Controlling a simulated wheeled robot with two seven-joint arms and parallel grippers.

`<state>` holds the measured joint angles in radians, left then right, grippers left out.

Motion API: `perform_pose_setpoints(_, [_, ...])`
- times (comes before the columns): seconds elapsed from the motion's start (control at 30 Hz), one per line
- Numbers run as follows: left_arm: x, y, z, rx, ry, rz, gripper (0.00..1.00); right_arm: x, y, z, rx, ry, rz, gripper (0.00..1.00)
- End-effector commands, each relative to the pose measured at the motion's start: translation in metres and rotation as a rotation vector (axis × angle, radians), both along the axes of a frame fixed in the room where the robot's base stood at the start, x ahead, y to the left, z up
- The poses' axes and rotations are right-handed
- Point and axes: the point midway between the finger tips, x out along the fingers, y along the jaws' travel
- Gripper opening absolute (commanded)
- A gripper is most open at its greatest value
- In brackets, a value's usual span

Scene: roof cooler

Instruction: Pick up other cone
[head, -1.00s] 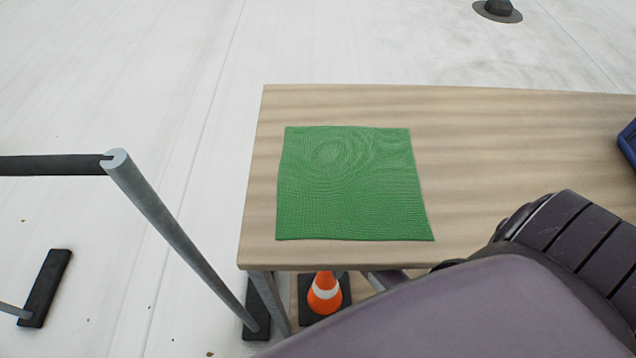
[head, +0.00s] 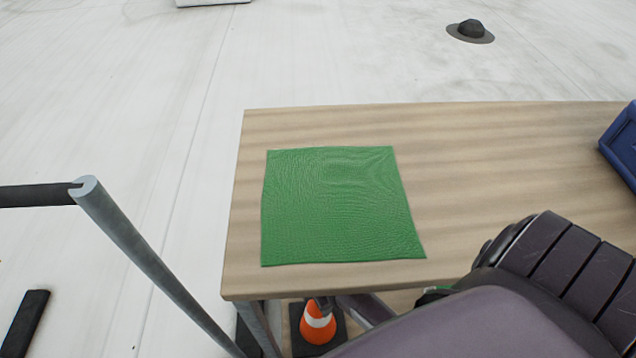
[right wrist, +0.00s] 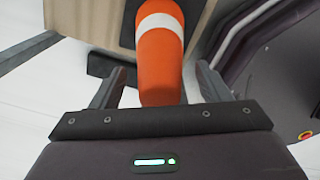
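An orange cone (head: 317,328) with a white band and dark base stands on the floor under the table's front left corner. In the right wrist view the cone (right wrist: 160,55) lies between the two fingers of my right gripper (right wrist: 160,70). The fingers are apart, with a visible gap on each side of the cone. In the head view a dark part overlaps the cone's tip, and my right arm covers the area to its right. My left gripper is not in view.
A wooden table (head: 480,140) carries a green mat (head: 340,205) and a blue container (head: 625,145) at its right edge. A grey rail post (head: 150,255) stands left of the table near the cone. The pale floor behind is largely clear.

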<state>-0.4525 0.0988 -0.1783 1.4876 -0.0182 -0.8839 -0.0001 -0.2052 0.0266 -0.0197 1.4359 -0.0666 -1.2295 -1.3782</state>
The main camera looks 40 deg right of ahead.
Motion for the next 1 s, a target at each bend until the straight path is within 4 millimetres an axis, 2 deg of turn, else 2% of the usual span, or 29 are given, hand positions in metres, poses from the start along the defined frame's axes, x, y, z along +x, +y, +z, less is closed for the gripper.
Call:
perform_pose_setpoints(0.07, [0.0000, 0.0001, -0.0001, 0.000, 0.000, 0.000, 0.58, 0.0000, 0.0000, 0.0002, 0.000, 0.000, 0.000, 0.59])
perform_pose_setpoints(0.5, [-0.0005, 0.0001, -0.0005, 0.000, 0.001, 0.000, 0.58, -0.0002, -0.0001, 0.0001, 0.000, 0.000, 0.000, 0.01])
perform_pose_setpoints(1.0, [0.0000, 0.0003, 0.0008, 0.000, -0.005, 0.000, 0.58, 0.0007, 0.0000, 0.0025, 0.000, -0.001, 0.000, 0.00])
